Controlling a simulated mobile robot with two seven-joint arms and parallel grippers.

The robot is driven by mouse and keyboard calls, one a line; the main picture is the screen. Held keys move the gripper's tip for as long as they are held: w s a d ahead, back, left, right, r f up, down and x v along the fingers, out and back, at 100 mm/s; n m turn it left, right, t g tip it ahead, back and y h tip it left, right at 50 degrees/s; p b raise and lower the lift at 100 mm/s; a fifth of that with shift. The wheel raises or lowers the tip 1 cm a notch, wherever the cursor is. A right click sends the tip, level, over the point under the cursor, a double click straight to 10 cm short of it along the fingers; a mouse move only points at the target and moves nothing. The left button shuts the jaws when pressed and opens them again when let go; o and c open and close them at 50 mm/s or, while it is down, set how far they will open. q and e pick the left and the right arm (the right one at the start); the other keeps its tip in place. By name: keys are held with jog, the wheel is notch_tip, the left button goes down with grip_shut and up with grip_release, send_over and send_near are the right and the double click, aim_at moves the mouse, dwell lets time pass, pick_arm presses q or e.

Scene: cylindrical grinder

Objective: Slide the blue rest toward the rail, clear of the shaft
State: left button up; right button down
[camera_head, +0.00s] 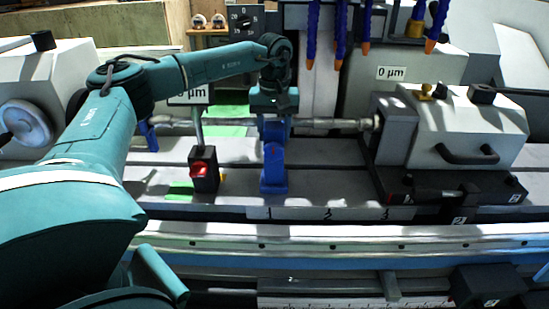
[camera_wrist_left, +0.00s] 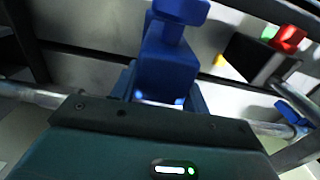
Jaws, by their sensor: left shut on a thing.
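The blue rest (camera_head: 273,172) stands upright on the machine table in the middle of the head view, at the shaft (camera_head: 330,123). Its lower body sits on the rail side of the shaft. My left gripper (camera_head: 273,122) reaches down over its top and is shut on it. In the left wrist view the blue rest (camera_wrist_left: 168,65) rises between the fingers, and the shaft (camera_wrist_left: 40,95) passes on both sides. The gripper hides where rest and shaft meet, so I cannot tell whether they touch. The pale rail (camera_head: 330,236) runs along the front. My right gripper is not in view.
A black gauge stand (camera_head: 203,170) with a red part is left of the rest. A second blue rest (camera_head: 149,136) is farther left. The tailstock (camera_head: 465,130) is at right. Blue hoses (camera_head: 341,30) hang behind. The table between rest and tailstock is clear.

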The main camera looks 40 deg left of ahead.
pick_arm(q)
jog(key=shift+s+d, duration=1.2)
jog(key=shift+s, duration=0.2)
jog(key=o, duration=1.2)
jog(key=shift+c, duration=0.2)
jog(key=shift+r, duration=0.5)
notch_tip(320, 180, up, 12)
jog(key=b, duration=0.1)
send_over(274, 130)
jog(key=shift+r, duration=0.1)
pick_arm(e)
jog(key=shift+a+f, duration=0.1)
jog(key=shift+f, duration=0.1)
